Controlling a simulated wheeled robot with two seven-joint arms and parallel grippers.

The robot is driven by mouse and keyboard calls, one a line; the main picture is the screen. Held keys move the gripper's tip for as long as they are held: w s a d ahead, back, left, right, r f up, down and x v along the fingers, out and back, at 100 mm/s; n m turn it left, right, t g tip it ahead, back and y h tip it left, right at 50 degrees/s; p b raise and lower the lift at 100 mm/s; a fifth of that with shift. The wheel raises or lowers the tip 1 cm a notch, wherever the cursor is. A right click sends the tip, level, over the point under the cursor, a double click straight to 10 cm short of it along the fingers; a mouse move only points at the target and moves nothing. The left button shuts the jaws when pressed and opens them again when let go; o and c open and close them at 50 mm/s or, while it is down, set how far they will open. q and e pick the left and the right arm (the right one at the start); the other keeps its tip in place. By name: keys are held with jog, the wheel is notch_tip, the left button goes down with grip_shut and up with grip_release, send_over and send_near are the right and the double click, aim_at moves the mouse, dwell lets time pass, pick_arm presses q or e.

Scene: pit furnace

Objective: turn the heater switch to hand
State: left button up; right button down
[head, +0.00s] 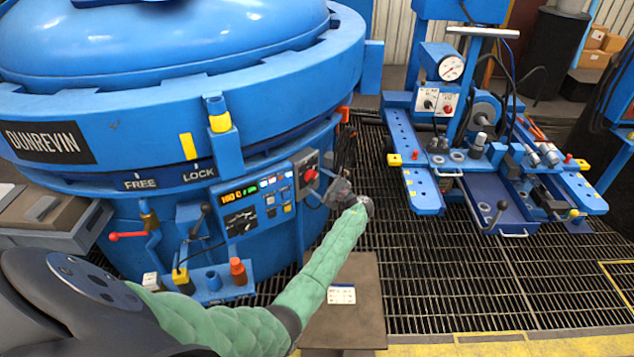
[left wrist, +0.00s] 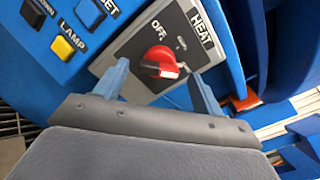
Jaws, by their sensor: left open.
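The heater switch (left wrist: 160,62) is a red rotary knob on a grey plate marked HEAT and OFF in the left wrist view. A white mark on the knob sits at its lower right. In the head view the red switch (head: 310,175) is at the right end of the furnace control panel. My left gripper (left wrist: 160,85) is open, its two blue fingers on either side of the knob in the picture, with nothing between them gripped. I cannot tell whether the fingers touch it. In the head view my left gripper (head: 340,192) is beside the panel's right end. My right gripper is not in view.
The blue furnace (head: 110,120) fills the left side. Its control panel (head: 240,222) holds displays and buttons, including a yellow LAMP button (left wrist: 62,48). A brown stand (head: 345,300) is below my arm. A blue machine bench (head: 480,150) stands at the right over grating.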

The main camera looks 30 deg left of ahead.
pick_arm(q)
jog(key=v, duration=0.6)
jog(key=shift+b, duration=0.45)
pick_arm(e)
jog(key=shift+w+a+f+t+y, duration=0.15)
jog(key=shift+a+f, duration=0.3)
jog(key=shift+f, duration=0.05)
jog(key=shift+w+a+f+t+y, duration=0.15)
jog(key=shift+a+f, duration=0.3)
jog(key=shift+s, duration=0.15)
